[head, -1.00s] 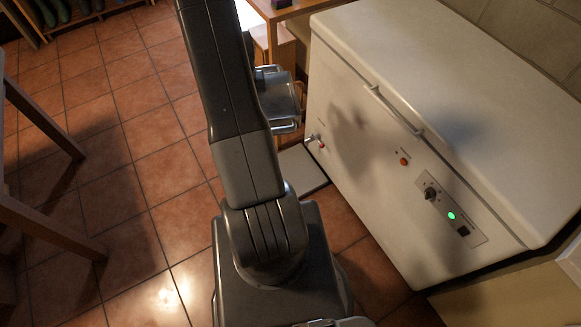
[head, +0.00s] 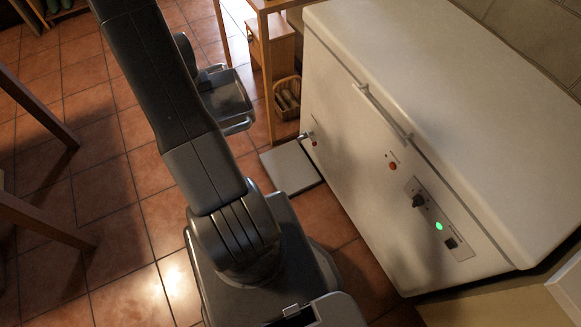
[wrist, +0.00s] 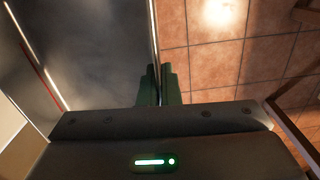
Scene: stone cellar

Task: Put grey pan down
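The grey pan (head: 228,97) is a shallow, rimmed tray held in the air over the tiled floor. In the head view it shows to the right of my arm, which hides part of it. In the wrist view the pan (wrist: 95,50) fills the left part as a broad dark grey surface with a straight edge. My gripper (wrist: 158,77) has its green fingers close together on that edge, shut on the pan. In the head view the fingers are hidden or too small to make out.
A white chest freezer (head: 350,170) stands on the right. A pale flat slab (head: 290,168) lies on the floor beside it. Behind are a wooden table (head: 262,60) and a basket (head: 287,97). Wooden legs (head: 40,110) stand at left. Tiled floor (head: 110,190) between is clear.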

